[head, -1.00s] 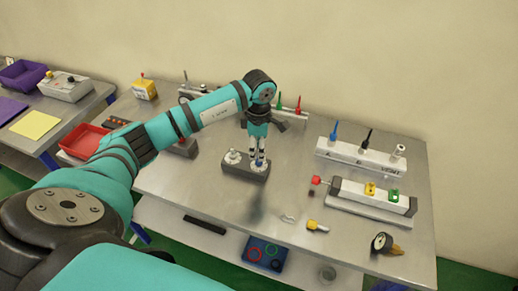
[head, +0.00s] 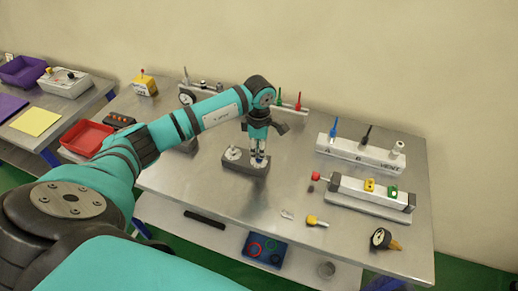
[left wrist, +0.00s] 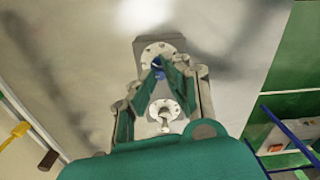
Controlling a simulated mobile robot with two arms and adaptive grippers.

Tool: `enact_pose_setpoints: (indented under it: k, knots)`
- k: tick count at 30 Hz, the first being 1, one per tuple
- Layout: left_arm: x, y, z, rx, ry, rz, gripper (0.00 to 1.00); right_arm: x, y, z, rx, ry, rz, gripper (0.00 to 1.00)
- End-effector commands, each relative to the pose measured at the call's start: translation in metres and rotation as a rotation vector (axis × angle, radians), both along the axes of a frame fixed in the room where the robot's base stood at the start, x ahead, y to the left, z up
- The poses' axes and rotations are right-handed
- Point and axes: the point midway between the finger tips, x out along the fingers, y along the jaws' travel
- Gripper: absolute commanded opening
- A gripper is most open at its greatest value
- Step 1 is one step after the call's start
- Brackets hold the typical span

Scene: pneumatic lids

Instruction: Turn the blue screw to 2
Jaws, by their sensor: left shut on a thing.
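The blue screw (head: 259,161) sits on the right part of a dark grey block (head: 243,168) on the table. A pale knob (head: 233,153) stands on the block's left part. My left gripper (head: 258,153) points down over the screw, shut on it. In the left wrist view, a bit of blue (left wrist: 159,73) shows between the fingertips (left wrist: 160,66). A marked white dial (left wrist: 160,47) lies just beyond them, partly covered; its numbers are too small to read. My right gripper is out of view.
A white valve block (head: 365,156) with blue, black and white fittings stands to the right. Before it is a unit with yellow and green parts (head: 370,190). A gauge (head: 381,238) lies near the front edge. A red tray (head: 88,138) stands left.

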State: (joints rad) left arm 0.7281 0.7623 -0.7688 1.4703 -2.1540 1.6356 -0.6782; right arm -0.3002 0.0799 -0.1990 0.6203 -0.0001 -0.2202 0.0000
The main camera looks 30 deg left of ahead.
Motion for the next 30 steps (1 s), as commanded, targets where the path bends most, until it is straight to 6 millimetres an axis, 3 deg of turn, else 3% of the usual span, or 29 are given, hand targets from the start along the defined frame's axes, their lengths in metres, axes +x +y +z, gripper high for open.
enact_pose_setpoints:
  k: [11, 30]
  knots:
    - [0.000, 0.000, -0.002, 0.000, 0.001, 0.085, 0.00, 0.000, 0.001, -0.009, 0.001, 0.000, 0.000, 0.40]
    - [0.000, 0.000, -0.002, 0.000, 0.001, 0.612, 0.00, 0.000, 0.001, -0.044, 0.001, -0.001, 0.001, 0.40]
